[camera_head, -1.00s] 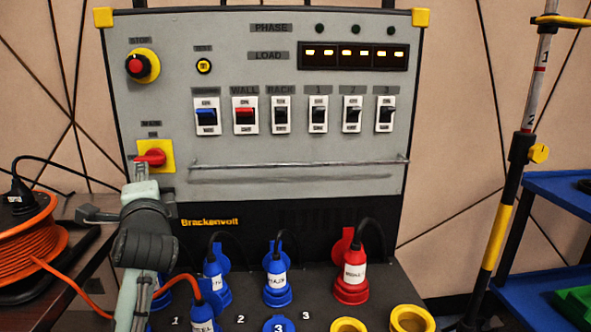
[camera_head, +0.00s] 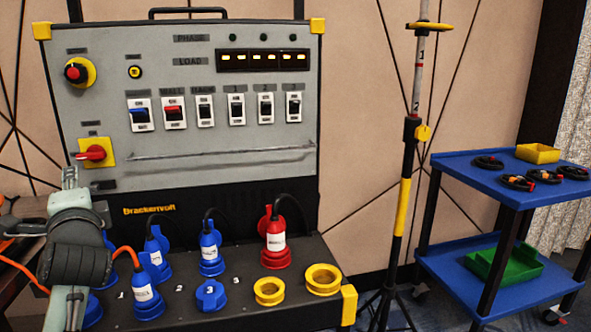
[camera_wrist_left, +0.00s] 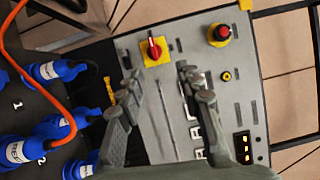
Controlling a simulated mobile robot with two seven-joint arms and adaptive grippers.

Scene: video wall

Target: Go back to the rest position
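My left gripper (camera_head: 70,177) is in front of the lower left part of the grey power panel (camera_head: 225,95). It is just below and left of the red rotary switch (camera_head: 92,153) on its yellow plate, apart from it in the picture. In the left wrist view the two fingers of my left gripper (camera_wrist_left: 157,78) stand apart with nothing between them. Between and beyond them is the panel, with the red switch (camera_wrist_left: 154,49) past the fingertips. The switch's handle lies about level in the head view. My right gripper is in neither view.
Blue plugs (camera_head: 210,248) and a red plug (camera_head: 273,240) sit on the black shelf below the panel, near my left arm. An orange cable (camera_head: 125,252) runs there. A stand pole (camera_head: 407,190) and a blue cart (camera_head: 470,180) are at the right.

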